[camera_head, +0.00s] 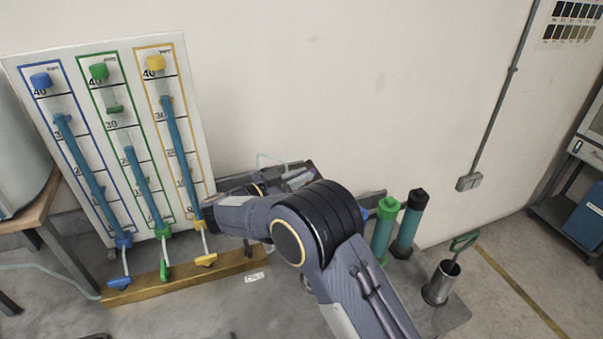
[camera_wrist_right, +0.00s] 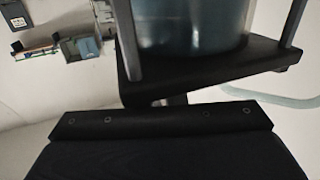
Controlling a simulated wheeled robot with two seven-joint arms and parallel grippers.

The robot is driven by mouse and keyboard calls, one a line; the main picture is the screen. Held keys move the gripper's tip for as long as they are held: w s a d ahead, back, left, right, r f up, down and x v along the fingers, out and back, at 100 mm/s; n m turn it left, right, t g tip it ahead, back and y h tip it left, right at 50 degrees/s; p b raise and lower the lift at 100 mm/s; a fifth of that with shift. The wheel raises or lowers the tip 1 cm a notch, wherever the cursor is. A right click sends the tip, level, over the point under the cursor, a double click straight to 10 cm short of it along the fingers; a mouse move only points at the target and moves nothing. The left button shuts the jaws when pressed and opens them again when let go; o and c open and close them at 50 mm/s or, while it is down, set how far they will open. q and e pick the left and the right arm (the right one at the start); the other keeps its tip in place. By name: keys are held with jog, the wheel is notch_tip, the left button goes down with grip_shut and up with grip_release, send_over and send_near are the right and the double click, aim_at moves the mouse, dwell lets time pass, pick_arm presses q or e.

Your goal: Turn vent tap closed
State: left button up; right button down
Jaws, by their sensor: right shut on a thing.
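My right arm (camera_head: 318,230) crosses the middle of the head view and folds behind its own elbow, which hides the fingertips there. In the right wrist view the dark body of my right gripper (camera_wrist_right: 165,122) fills the bottom. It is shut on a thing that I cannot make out. Just beyond it are a black plate (camera_wrist_right: 215,72) and a large translucent vessel (camera_wrist_right: 190,22) between grey posts. A small grey part (camera_wrist_right: 171,100) shows under the plate edge. I cannot tell which part is the vent tap. My left gripper is in neither view.
A white board (camera_head: 125,125) with blue, green and yellow columns leans at the left; a wooden strip (camera_head: 185,278) lies below it. Green (camera_head: 384,228) and teal (camera_head: 409,225) cylinders and a metal cup (camera_head: 441,285) stand at the right. A pale hose (camera_wrist_right: 270,97) runs beside the vessel.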

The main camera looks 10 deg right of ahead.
jog(key=shift+w+a+m+g+h+p, duration=0.15)
jog(key=shift+m+g+h, duration=0.1)
jog(key=shift+m+g, duration=0.4)
jog(key=shift+w+d+m+g+h+p, duration=0.15)
jog(key=shift+m+g+h, duration=0.2)
jog(key=shift+g, duration=0.45)
jog(key=shift+w+a+m+g+h+p, duration=0.1)
jog(key=shift+m+g+h+p, duration=0.1)
jog(key=shift+m+g, duration=0.45)
jog(key=shift+r+g, duration=0.1)
jog(key=shift+g, duration=0.3)
jog(key=c, duration=1.5)
grip_release()
jog(key=shift+s+a+b, duration=0.25)
jog(key=shift+a+b, duration=0.1)
jog(key=shift+a, duration=0.95)
jog(key=shift+s+a+b, duration=0.2)
jog(key=shift+a+b, duration=0.1)
jog(key=shift+a, duration=0.95)
jog(key=shift+s+a+b, duration=0.25)
jog(key=shift+a+b, duration=0.1)
jog(key=shift+a, duration=0.95)
